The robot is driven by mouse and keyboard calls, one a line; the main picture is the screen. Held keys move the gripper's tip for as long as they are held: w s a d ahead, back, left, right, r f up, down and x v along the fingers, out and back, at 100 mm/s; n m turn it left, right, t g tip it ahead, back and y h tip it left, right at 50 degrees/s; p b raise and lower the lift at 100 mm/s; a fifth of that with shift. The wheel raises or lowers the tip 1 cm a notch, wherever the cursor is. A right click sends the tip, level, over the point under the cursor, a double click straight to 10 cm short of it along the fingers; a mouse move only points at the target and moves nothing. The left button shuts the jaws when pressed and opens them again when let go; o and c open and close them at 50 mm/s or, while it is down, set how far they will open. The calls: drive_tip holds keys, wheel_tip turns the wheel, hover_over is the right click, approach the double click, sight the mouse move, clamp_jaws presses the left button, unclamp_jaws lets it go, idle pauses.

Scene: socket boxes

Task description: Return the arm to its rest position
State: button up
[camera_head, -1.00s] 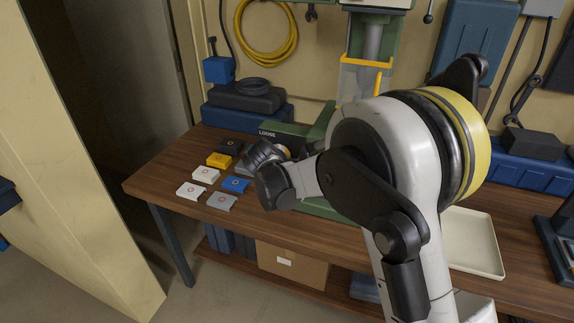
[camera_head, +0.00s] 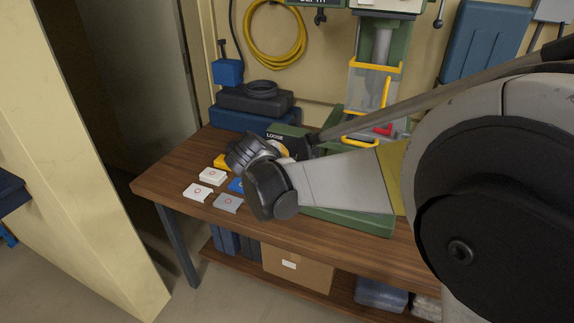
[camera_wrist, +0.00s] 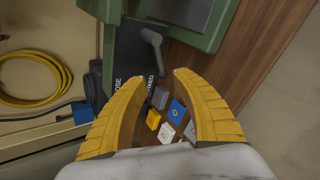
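My gripper (camera_wrist: 158,85) shows in the wrist view as two yellow ridged fingers spread apart, with nothing between the tips. In the head view my arm reaches from the right over the workbench, and its wrist end covers part of the socket boxes; the fingers are hidden there. Socket boxes lie on the left of the workbench (camera_head: 165,188): two white boxes (camera_head: 212,176), a grey box (camera_head: 228,203), a blue box (camera_head: 236,185) and a yellow box (camera_head: 222,162). In the wrist view they lie beyond the fingers, including a blue box (camera_wrist: 176,111).
A green drill press (camera_head: 345,220) stands on the bench behind my arm. Dark and blue cases (camera_head: 250,118) stand at the back left. A yellow hose (camera_head: 275,53) hangs on the wall. A cardboard box (camera_head: 297,268) sits on the lower shelf. The floor at front left is clear.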

drive_tip(key=s+d+r+m+g+y, duration=0.1)
drive_tip(key=s+d+r+m, duration=0.1)
drive_tip(key=s+d+m, duration=0.6)
drive_tip(key=s+d+r+m+g+y, duration=0.1)
drive_tip(key=s+d+r+m+g, duration=0.3)
drive_tip(key=s+d, duration=0.75)
drive_tip(key=s+d+f+m+t, duration=0.2)
drive_tip(key=s+d+f+m, duration=0.1)
drive_tip(key=s+m, duration=0.4)
drive_tip(key=s+f, duration=0.1)
drive_tip(key=s, duration=0.2)
drive_tip(key=shift+d+f+y, duration=0.2)
drive_tip(key=shift+f+y, duration=0.15)
drive_tip(key=shift+y, duration=0.05)
idle(1.1)
